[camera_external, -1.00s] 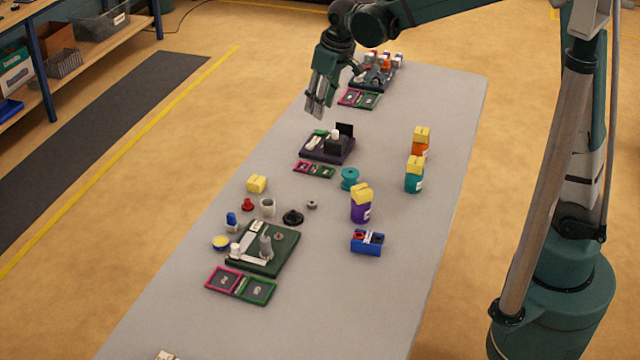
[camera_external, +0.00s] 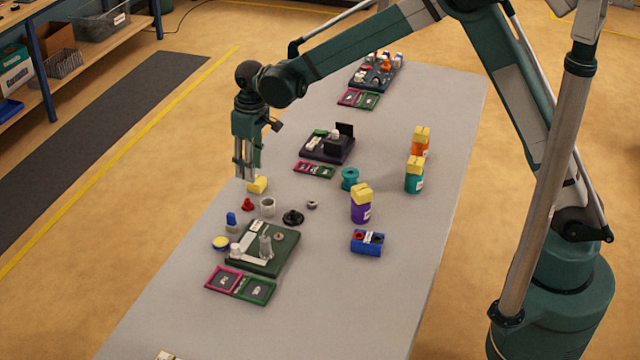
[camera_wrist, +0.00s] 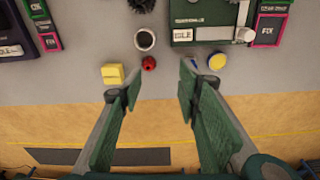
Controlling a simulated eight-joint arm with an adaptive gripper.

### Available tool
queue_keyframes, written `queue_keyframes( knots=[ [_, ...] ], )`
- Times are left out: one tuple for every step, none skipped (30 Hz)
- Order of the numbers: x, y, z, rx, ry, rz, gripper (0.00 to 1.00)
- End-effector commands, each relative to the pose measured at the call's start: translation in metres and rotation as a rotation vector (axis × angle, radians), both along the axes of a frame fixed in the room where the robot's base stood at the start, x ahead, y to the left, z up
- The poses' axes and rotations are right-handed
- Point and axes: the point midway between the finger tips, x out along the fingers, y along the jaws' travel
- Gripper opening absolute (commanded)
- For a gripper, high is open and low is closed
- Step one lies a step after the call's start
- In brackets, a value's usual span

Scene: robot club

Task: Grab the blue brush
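The blue brush (camera_external: 231,218) is a small upright item with a blue top and a pale lower part. It stands near the left table edge, just behind the round yellow-topped tin (camera_external: 220,243). In the wrist view it is mostly hidden by the right finger, so I cannot make it out clearly. My gripper (camera_external: 246,178) points down above the left table edge, near the yellow block, and is above and farther back than the brush. In the wrist view my gripper (camera_wrist: 158,92) is open, with nothing between its fingers.
Near the brush are a yellow block (camera_external: 257,186), a red piece (camera_external: 248,204), a pale cup (camera_external: 267,207) and a black round part (camera_external: 293,217). A green tray (camera_external: 284,251) with parts lies in front. Purple (camera_external: 360,210) and teal (camera_external: 414,182) bottles stand to the right.

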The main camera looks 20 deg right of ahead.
Motion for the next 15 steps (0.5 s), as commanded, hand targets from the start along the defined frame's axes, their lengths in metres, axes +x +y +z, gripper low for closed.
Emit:
queue_keyframes(
  knots=[
    [-0.002,0.013,-0.011,-0.005,0.006,0.012,0.34],
    [-0.003,0.019,-0.017,-0.009,0.01,0.018,0.34],
    [-0.005,0.027,-0.025,-0.013,0.015,0.027,0.34],
    [-0.007,0.034,-0.031,-0.016,0.019,0.033,0.34],
    [-0.009,0.04,-0.037,-0.019,0.022,0.039,0.34],
    [-0.011,0.047,-0.045,-0.023,0.026,0.046,0.34],
    [-0.013,0.052,-0.05,-0.027,0.03,0.051,0.34],
    [-0.014,0.057,-0.056,-0.029,0.033,0.057,0.34],
    [-0.017,0.063,-0.062,-0.033,0.037,0.063,0.34],
    [-0.018,0.067,-0.066,-0.035,0.039,0.067,0.34],
    [-0.019,0.07,-0.07,-0.037,0.041,0.071,0.34],
    [-0.021,0.074,-0.074,-0.039,0.043,0.075,0.34],
    [-0.022,0.076,-0.076,-0.041,0.045,0.077,0.34],
    [-0.023,0.078,-0.079,-0.042,0.046,0.079,0.34],
    [-0.023,0.081,-0.081,-0.043,0.047,0.082,0.34]
  ],
)
